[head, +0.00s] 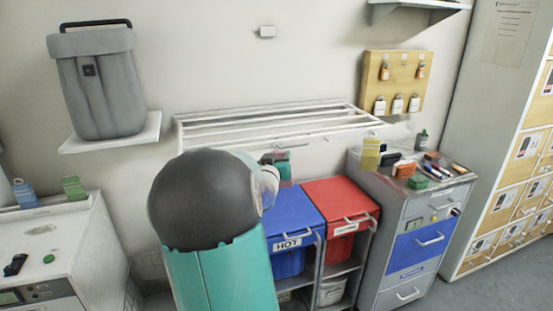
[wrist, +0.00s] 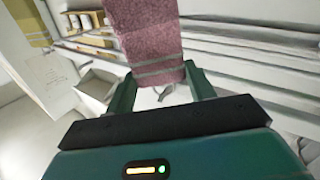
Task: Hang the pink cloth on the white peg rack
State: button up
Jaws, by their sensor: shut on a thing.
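The pink cloth (wrist: 145,35) is between the two green fingers of my gripper (wrist: 160,84) in the wrist view. The fingers are shut on it near its grey-striped end, and the rest runs up out of the picture. The white peg rack (head: 280,119) is a railed frame on the wall in the head view. Its pale rails also show beside the cloth in the wrist view (wrist: 245,55). In the head view my arm hides most of the gripper, and the cloth cannot be clearly made out. Whether the cloth touches the rack cannot be told.
A yellow cloth (head: 371,154) hangs at the rack's right end. Below are a blue bin (head: 291,212) and a red bin (head: 338,203). A grey drawer cabinet (head: 395,220) with small items stands right. A grey container (head: 100,85) sits on a left wall shelf.

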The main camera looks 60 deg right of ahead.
dwell(0.3)
jog(key=o, duration=0.9)
jog(key=shift+o, duration=0.2)
jog(key=v, duration=1.3)
jog(key=shift+a, duration=0.35)
